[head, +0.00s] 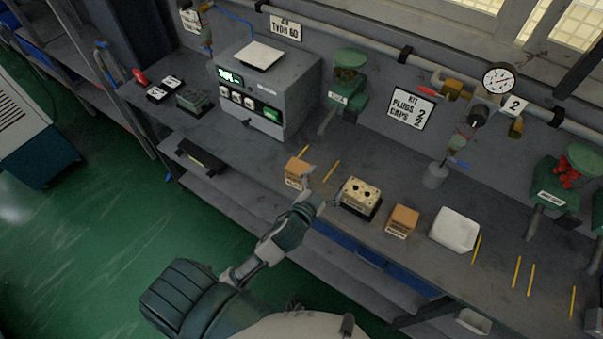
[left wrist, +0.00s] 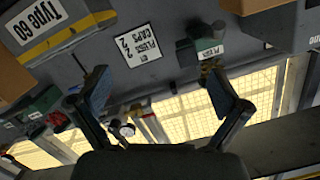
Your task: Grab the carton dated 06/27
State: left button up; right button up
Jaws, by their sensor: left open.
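Two small brown cartons stand on the grey workbench. The left carton (head: 296,172) and the right carton (head: 402,220) each carry a pale label on the front; the dates are too small to read. My left gripper (head: 320,187) is open and empty at the bench's front edge, just right of the left carton and left of the beige block with round holes (head: 361,194). In the left wrist view, the open fingers (left wrist: 157,78) have nothing between them. Brown surfaces show at that view's upper left (left wrist: 14,78) and top right (left wrist: 250,5). My right gripper is not in view.
The grey workbench (head: 255,165) bears a white block (head: 455,229) at right and a grey control box (head: 262,92) at left. Green valve stands (head: 346,83) and a gauge (head: 498,79) are behind. Yellow strips mark the bench. Green floor lies in front.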

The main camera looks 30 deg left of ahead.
pick_arm(q)
jog(key=w+d+r+m+t+h, duration=0.1)
jog(key=d+r+m+t+h, duration=0.1)
jog(key=d+r+m+h, duration=0.45)
jog(key=w+d+r+m+t+h, duration=0.2)
jog(key=d+r+m+h, duration=0.15)
jog(key=r, duration=0.55)
jog(key=s+d+r+m+g+h, duration=0.35)
jog(key=d+m+g+h, duration=0.35)
jog(key=m+g+h, duration=0.6)
jog(key=m+g+y, duration=0.7)
jog(key=m+y, duration=0.1)
jog(key=y, duration=1.6)
send_near(299, 168)
jog(key=f, duration=0.4)
jog(key=f+p, duration=0.1)
jog(key=f, duration=0.4)
jog(key=shift+w+a+f, duration=0.1)
jog(key=shift+w+a, duration=0.05)
jog(key=shift+a, duration=0.05)
jog(key=f, duration=0.4)
jog(key=f+p, duration=0.1)
jog(key=f, duration=0.1)
jog(key=shift+w+a, duration=0.2)
jog(key=shift+a, duration=0.15)
jog(key=shift+s, duration=0.1)
jog(key=c, duration=1.2)
